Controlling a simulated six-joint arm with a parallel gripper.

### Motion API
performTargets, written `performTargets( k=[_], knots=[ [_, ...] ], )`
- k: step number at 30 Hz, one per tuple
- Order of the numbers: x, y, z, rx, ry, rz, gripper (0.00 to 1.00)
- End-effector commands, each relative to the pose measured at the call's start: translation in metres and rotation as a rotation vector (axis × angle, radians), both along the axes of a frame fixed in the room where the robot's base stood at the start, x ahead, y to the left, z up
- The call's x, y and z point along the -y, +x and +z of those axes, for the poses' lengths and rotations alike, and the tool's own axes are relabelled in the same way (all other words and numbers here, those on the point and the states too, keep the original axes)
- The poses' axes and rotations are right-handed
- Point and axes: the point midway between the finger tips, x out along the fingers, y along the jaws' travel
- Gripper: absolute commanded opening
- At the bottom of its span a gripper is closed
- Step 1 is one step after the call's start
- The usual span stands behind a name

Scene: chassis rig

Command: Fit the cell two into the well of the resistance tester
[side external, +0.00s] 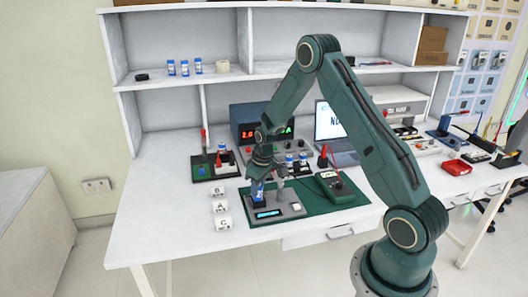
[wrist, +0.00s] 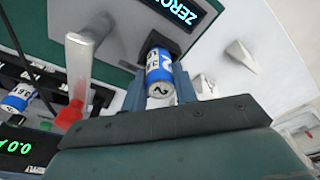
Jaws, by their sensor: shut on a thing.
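The resistance tester (side external: 290,210) is a grey box on a green mat. Its lit display (wrist: 178,8) reads "ZERO". The cell's far end is at the dark square well (wrist: 151,42) of the tester. I cannot tell how deep it is in. In the side view the gripper partly hides the cell (side external: 259,193).
A grey upright lever (wrist: 85,50) stands close beside the cell. White lettered blocks (side external: 220,207) lie left of the tester. A power supply (side external: 248,122), laptop (side external: 335,125) and other cells (wrist: 17,98) are behind.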

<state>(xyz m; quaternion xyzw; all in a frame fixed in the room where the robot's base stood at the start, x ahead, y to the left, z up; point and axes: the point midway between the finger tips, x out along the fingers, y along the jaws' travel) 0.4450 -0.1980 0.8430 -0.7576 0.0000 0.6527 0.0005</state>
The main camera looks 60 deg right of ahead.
Motion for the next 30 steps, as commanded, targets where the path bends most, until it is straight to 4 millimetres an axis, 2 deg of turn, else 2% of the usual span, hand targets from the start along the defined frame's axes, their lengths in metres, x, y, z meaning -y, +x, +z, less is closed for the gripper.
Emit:
performTargets(
  k=[4,17,18,21,30],
  knots=[
    [0.0,0.0,-0.012,0.0,0.0,0.0,0.03],
    [0.0,0.0,-0.016,0.001,-0.001,0.0,0.03],
    [0.0,0.0,-0.016,0.001,-0.001,0.0,0.3],
    [0.0,0.0,-0.016,0.001,-0.001,0.0,0.5],
    [0.0,0.0,-0.015,0.001,-0.001,0.0,0.5]
  ],
)
